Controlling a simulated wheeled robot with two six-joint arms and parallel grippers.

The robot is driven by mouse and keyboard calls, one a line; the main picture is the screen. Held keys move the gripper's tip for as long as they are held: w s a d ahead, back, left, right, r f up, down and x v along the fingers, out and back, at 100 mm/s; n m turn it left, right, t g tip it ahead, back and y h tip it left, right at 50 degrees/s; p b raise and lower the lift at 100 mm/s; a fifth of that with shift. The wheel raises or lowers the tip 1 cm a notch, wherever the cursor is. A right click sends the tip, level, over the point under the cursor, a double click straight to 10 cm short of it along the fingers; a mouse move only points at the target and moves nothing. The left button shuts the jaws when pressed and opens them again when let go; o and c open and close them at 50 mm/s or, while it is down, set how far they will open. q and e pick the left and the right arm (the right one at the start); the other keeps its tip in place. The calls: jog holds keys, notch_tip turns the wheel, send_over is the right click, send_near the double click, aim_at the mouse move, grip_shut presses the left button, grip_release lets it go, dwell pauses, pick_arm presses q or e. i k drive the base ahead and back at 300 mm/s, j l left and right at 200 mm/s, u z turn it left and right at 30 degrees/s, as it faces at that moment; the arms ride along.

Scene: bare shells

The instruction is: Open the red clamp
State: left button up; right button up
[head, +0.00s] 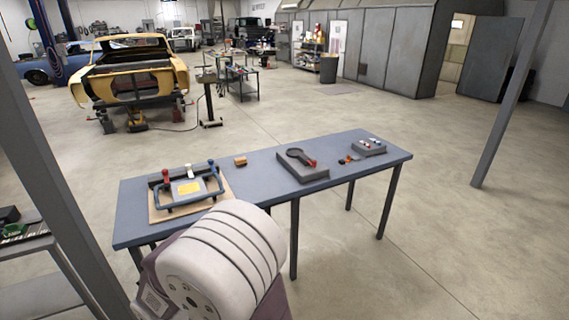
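A fixture (187,190) sits on a tan board at the left end of the blue-grey table (250,192). It has a blue frame around a grey plate with a yellow patch. Neither of my grippers is in view.
A small orange-brown block (240,161) lies between the fixture and the grey block. A grey tray (369,148) with small parts and a small orange-and-black item (347,159) are at the right end. A grey post (511,95) stands right of the table. Open floor lies around.

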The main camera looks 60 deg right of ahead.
aim_at(165, 172)
jog(key=i+l+z, duration=0.1)
jog(key=z, duration=1.1)
jog(key=i+l+u, duration=0.2)
jog(key=i+u, duration=0.25)
jog(key=i, duration=0.35)
jog(key=i+l+u, duration=0.45)
jog(key=i, duration=0.3)
jog(key=i+l+u, duration=0.45)
jog(key=i+l, duration=0.2)
jog(key=l, duration=0.1)
